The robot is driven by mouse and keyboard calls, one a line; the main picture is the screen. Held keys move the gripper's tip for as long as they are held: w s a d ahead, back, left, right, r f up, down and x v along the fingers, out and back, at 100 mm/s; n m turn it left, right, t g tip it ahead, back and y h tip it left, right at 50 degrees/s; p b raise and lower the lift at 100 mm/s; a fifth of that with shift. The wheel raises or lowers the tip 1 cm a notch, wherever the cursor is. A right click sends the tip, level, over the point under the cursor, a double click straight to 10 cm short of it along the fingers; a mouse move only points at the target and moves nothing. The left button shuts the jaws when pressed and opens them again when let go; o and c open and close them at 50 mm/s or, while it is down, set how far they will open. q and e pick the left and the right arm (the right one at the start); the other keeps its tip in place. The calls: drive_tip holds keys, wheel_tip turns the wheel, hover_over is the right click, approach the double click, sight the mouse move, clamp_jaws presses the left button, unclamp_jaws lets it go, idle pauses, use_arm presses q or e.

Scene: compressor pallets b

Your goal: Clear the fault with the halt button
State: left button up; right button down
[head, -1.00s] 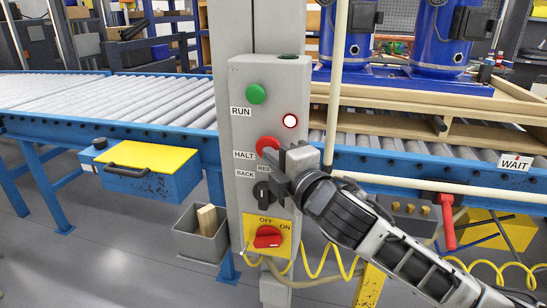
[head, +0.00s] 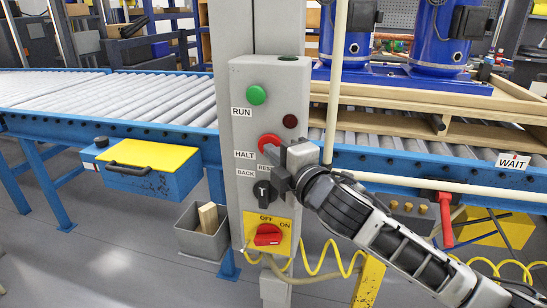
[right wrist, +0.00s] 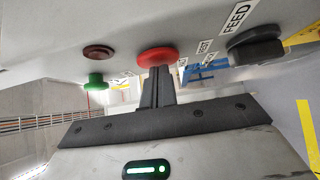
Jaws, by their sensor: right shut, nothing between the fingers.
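The red halt button (head: 269,143) is on the grey control box (head: 240,180), beside the HALT label. It also shows in the right wrist view (right wrist: 157,56). My right gripper (head: 272,156) is shut and empty, its fingertips at the button's face; they look in contact or very nearly so. The fault lamp (head: 290,121) above the button is dark red, unlit. A green RUN button (head: 256,95) is higher up. A black selector knob (head: 263,193) sits below, partly behind my gripper. A red rotary switch (head: 267,235) is on a yellow plate. My left gripper is not in view.
A roller conveyor (head: 110,125) runs behind the box. A wooden pallet (head: 400,97) carries blue compressors (head: 440,35) at right. A pale vertical pole (head: 335,90) stands close right of the box, and a pale bar (head: 440,188) crosses near my arm. A grey bin (head: 200,245) is lower left.

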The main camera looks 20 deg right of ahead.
drive_tip(key=shift+w+d+r+h, duration=0.25)
drive_tip(key=shift+d+r+h, duration=0.05)
drive_tip(key=shift+d, duration=0.25)
drive_tip(key=s+a, duration=0.1)
drive_tip(key=s, duration=1.2)
drive_tip(key=shift+s+a+f, duration=0.2)
drive_tip(key=shift+s+f, duration=0.1)
drive_tip(key=shift+s, duration=0.05)
drive_tip(key=s+a+f+m+g, duration=0.1)
drive_tip(key=s+f+m, duration=0.3)
drive_tip(key=f, duration=0.6)
drive_tip(key=s+a+f+m+g, duration=0.1)
drive_tip(key=s+f+m+g, duration=0.2)
drive_tip(key=f+m, duration=0.5)
drive_tip(key=s+a+f+m+g, duration=0.1)
drive_tip(key=s+f+m, duration=0.4)
drive_tip(key=f, duration=0.7)
drive_tip(key=shift+s+a+f+m+g, duration=0.2)
drive_tip(key=shift+s+m+g, duration=0.2)
drive_tip(key=shift+m+g, duration=0.4)
